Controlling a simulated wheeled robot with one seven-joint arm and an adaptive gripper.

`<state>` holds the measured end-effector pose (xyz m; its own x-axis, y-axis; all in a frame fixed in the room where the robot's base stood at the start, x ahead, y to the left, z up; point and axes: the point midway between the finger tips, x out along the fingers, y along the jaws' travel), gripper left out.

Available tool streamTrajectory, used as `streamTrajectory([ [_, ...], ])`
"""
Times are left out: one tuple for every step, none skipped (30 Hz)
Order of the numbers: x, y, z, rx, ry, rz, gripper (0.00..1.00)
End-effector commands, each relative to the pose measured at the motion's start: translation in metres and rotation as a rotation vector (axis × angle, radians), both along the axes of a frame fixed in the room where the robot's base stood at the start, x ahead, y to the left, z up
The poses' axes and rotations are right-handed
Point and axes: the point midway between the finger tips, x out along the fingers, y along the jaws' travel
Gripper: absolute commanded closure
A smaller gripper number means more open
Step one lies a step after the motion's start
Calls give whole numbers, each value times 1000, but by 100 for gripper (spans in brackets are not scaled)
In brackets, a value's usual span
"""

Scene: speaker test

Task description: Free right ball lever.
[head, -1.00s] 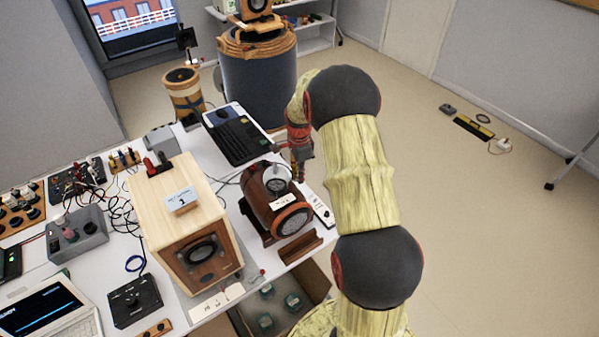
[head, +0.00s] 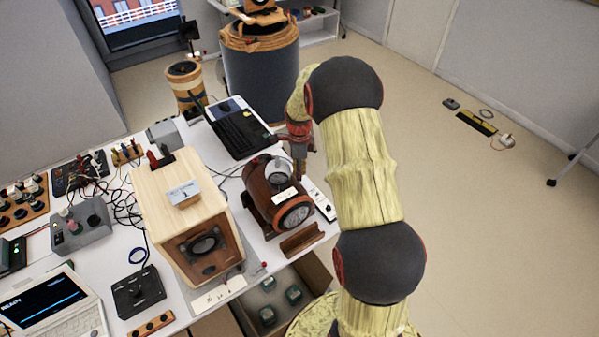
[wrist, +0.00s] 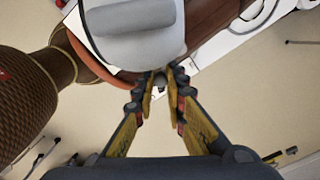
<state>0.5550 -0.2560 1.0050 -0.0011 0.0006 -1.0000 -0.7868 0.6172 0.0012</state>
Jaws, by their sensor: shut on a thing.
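A brown, barrel-shaped wooden speaker (head: 262,205) with a round grille and a grey cap (head: 281,169) on top stands near the table's right edge. My gripper (head: 301,172) reaches down at its back right side. In the wrist view the grey cap (wrist: 135,38) fills the top, and my gripper (wrist: 160,85) is shut on a small dark ball (wrist: 160,79), which looks like the ball lever's end. Most of the lever is hidden by the cap and fingers. I cannot tell the lever's position.
A light wooden speaker box (head: 168,213) stands left of the brown speaker. A black keyboard (head: 238,132) lies behind it. A small wooden rest (head: 302,240) and a white strip (head: 318,199) lie near the table's right edge. Open floor lies to the right.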

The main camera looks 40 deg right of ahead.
Motion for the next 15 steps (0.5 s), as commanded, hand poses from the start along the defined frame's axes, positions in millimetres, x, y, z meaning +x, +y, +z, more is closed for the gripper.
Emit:
streamTrajectory([
  [2, 0, 2, -2, -5, 0, 100],
  [2, 0, 2, -2, -5, 0, 100],
  [2, 0, 2, -2, -5, 0, 100],
  [2, 0, 2, -2, -5, 0, 100],
  [2, 0, 2, -2, -5, 0, 100],
  [2, 0, 2, -2, -5, 0, 86],
  [2, 0, 2, -2, -5, 0, 84],
  [2, 0, 2, -2, -5, 0, 82],
  [2, 0, 2, -1, -4, 0, 80],
  [2, 0, 2, -1, -4, 0, 78],
  [2, 0, 2, -1, -4, 0, 76],
  [2, 0, 1, 0, -4, 1, 74],
  [1, 0, 1, -1, -3, 1, 72],
  [1, 0, 1, -1, -3, 1, 71],
  [1, 0, 1, 0, -2, 1, 68],
])
